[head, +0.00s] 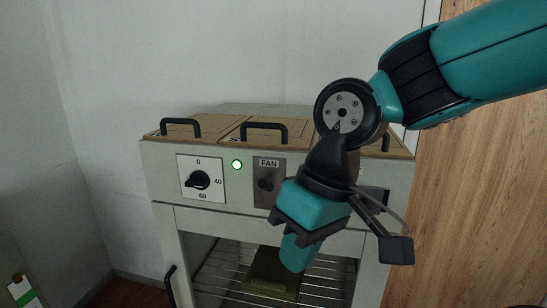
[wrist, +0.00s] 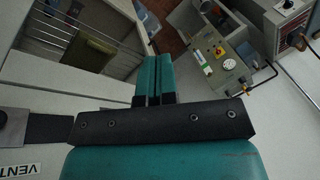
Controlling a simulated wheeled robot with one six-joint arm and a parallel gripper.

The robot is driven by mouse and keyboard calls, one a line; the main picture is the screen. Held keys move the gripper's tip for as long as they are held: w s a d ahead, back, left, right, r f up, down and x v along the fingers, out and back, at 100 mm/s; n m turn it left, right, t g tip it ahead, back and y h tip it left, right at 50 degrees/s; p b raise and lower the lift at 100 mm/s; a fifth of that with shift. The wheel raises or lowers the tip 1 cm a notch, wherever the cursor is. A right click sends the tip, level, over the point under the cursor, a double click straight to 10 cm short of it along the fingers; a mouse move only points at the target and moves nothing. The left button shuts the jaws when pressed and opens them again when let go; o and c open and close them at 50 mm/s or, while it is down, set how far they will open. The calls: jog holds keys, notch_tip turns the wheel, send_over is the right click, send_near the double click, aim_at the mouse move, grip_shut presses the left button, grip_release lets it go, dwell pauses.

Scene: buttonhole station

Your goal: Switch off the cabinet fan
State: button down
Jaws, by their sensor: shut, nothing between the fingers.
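The fan switch (head: 267,184) is a dark knob on a brown-grey plate labelled FAN, on the front panel of the pale cabinet (head: 222,218). A lamp (head: 236,164) to the left of the plate glows green. My gripper (head: 297,255) is in front of the cabinet, to the right of and below the fan switch, apart from it as far as I can tell. Its teal fingers are together and empty, pointing down; they also show shut in the wrist view (wrist: 153,78). My gripper hides part of the panel right of the switch. I cannot make out the fan switch in the wrist view.
A dial (head: 199,180) marked 0, 40 and 60 sits left of the lamp. Black-handled lids (head: 265,131) top the cabinet. An olive block (head: 272,275) lies on the wire rack inside. The wrist view shows a VENT label (wrist: 19,170) and another control box (wrist: 222,65).

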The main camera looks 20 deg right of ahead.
aim_at(269, 183)
jog(key=w+d+r+m+h+p, duration=0.1)
jog(key=w+d+r+m+p, duration=0.1)
jog(key=w+r+m, duration=0.3)
jog(key=w+d+r+m+t+h+p, duration=0.1)
jog(key=w+r+m, duration=0.5)
jog(key=w, duration=0.6)
notch_tip(269, 183, up, 2)
jog(key=d+p, duration=0.1)
jog(key=d, duration=0.1)
jog(key=shift+d+r+m+p, duration=0.2)
jog(key=shift+d+m+p, duration=0.1)
jog(key=shift+d+p, duration=0.1)
jog(key=f+p, duration=0.1)
jog(key=f, duration=0.2)
jog(key=w+f+p, duration=0.1)
jog(key=f, duration=0.2)
jog(key=a+f, duration=0.1)
jog(key=f, duration=0.2)
jog(key=shift+w+a+f+p, duration=0.1)
jog(key=shift+w+f+p, duration=0.25)
jog(key=shift+f+p, duration=0.05)
jog(key=shift+s+f+b, duration=0.1)
jog(key=shift+b, duration=0.2)
